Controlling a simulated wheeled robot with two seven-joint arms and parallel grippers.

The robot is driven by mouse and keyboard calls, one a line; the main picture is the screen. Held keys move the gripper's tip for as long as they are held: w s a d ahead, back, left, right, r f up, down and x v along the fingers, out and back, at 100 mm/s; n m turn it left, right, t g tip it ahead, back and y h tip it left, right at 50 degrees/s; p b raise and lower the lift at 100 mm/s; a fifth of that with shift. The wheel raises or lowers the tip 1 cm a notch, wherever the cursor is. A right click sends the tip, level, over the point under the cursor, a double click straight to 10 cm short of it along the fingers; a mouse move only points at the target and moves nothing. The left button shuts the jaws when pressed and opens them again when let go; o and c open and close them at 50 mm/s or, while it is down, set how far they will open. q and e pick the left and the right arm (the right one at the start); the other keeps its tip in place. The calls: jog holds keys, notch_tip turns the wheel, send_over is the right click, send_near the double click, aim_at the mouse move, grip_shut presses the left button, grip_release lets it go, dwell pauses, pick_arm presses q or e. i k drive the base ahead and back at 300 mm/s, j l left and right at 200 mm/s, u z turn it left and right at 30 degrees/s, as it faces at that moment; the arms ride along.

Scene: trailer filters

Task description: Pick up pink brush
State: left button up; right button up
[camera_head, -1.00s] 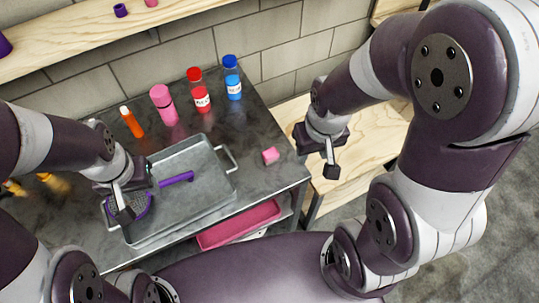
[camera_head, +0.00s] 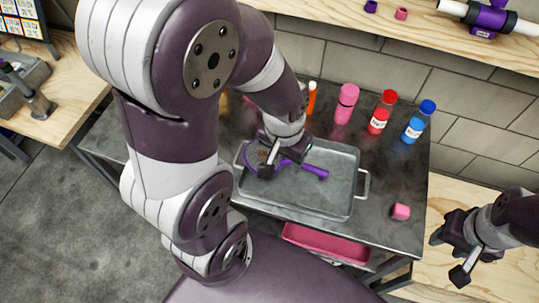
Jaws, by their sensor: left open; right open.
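I cannot make out a clear pink brush. A small pink block (camera_head: 400,212) lies on the dark table's right side, right of the metal tray (camera_head: 340,205). A purple round-headed tool with a handle (camera_head: 315,170) lies in the tray. My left gripper (camera_head: 268,166) is open, low over the purple tool's round head, and partly hides it. I cannot tell whether it touches the tool.
A pink bottle (camera_head: 346,104), a red bottle (camera_head: 381,112), a blue bottle (camera_head: 419,122) and an orange bottle (camera_head: 311,98) stand behind the tray. A pink bin (camera_head: 325,244) sits below the table's front edge. A wooden shelf (camera_head: 420,32) runs above. Bare table surrounds the pink block.

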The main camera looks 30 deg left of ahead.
aim_at(399, 211)
jog(key=l+u, duration=0.95)
jog(key=u, duration=0.2)
jog(key=k+l+u, duration=0.1)
jog(key=l+u, duration=0.25)
jog(key=j, duration=0.1)
